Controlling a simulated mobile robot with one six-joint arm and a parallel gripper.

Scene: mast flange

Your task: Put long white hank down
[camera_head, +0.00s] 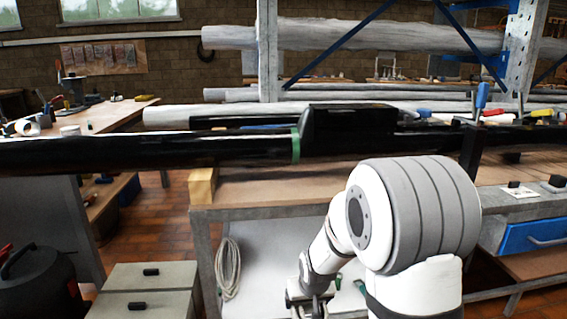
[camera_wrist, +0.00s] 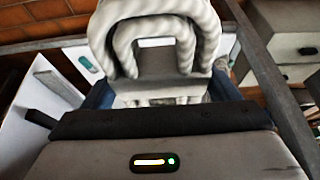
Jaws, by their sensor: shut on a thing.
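The long white hank (camera_wrist: 206,35) is a thick, twisted white rope in rounded loops at the top of the wrist view. My gripper (camera_wrist: 160,94) is shut on it, with the loops standing out beyond the fingers. Part of the hank is cut off by the upper edge. In the head view my gripper (camera_head: 308,296) is low, in front of the bench's lower shelf, and its fingers are hard to make out. A pale rope coil (camera_head: 220,270) shows to its left by the bench leg; I cannot tell whether it is the held hank.
The workbench (camera_head: 250,212) has a white lower shelf (camera_head: 262,285). A long black mast (camera_head: 220,148) lies above it. A grey drawer cabinet (camera_head: 150,276) stands left, with a dark vacuum-like machine (camera_head: 38,285) beyond. A blue drawer (camera_head: 533,235) is at right. Brick floor shows between benches.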

